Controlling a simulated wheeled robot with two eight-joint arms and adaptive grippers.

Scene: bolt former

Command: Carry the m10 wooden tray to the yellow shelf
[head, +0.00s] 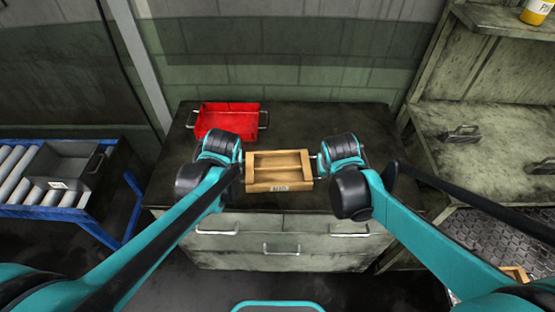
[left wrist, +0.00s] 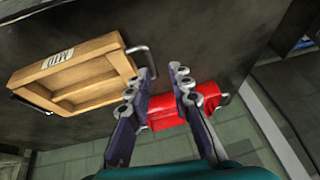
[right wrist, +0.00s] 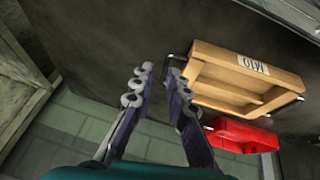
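The m10 wooden tray (head: 280,187), a light-wood box with inner dividers, sits on the dark top of a drawer cabinet. Its M10 label shows in the right wrist view (right wrist: 253,65), and the tray also shows in the left wrist view (left wrist: 85,57). It has a metal handle at each end. My left gripper (left wrist: 163,72) is open by the left handle, one finger close to the bar. My right gripper (right wrist: 160,72) is open by the right handle, a finger at the bar. I cannot tell whether either finger touches. The yellow shelf is not clearly identifiable.
A red tray (head: 228,118) with handles sits behind the wooden tray. The cabinet (head: 280,240) has drawer handles in front. A roller conveyor with a grey bin (head: 75,168) stands left. A worn shelf unit (head: 490,140) stands right, with a yellow container (head: 538,12) on top.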

